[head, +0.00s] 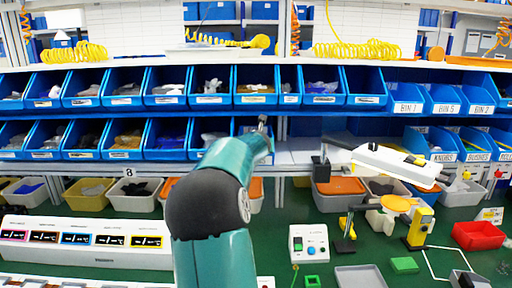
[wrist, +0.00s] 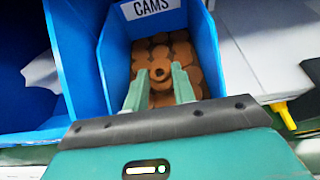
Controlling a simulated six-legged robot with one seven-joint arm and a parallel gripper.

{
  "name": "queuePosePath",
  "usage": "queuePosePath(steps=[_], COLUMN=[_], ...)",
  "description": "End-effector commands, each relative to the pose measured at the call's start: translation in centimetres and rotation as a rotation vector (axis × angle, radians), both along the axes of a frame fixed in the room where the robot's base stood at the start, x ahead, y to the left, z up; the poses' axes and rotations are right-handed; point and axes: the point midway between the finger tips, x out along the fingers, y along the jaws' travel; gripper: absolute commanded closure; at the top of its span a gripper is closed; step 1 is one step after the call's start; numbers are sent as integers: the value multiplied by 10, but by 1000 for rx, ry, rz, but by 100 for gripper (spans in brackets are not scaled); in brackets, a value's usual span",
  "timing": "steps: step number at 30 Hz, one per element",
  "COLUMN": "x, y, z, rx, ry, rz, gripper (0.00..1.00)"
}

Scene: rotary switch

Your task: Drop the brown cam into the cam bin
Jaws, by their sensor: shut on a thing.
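In the wrist view, my gripper (wrist: 159,78) is shut on a brown cam (wrist: 161,72), a round disc with a dark hole, held between its two pale green fingertips. Straight beyond it is the blue cam bin (wrist: 118,50) with a white CAMS label. Several similar brown cams (wrist: 181,38) lie in the bin. The held cam overlaps them in the picture, so I cannot tell how high above them it is. In the head view, my arm reaches up to the lower row of blue bins and hides the cam bin's front; the held cam does not show there.
A pale surface (wrist: 260,50) lies to the right. In the head view, a white lever-like device (head: 395,165) stands right of my arm, and labelled bins (head: 408,103) are farther right.

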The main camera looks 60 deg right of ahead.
Motion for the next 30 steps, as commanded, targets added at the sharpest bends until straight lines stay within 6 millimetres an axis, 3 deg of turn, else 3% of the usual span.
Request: queuePosePath(steps=[15, 16, 19, 30], x=[0, 0, 0, 1], y=[0, 0, 0, 0], z=[-12, -12, -12, -9], rx=[0, 0, 0, -1], ry=[-1, -1, -1, 0], rz=[0, 0, 0, 1], gripper=[95, 72, 53, 52])
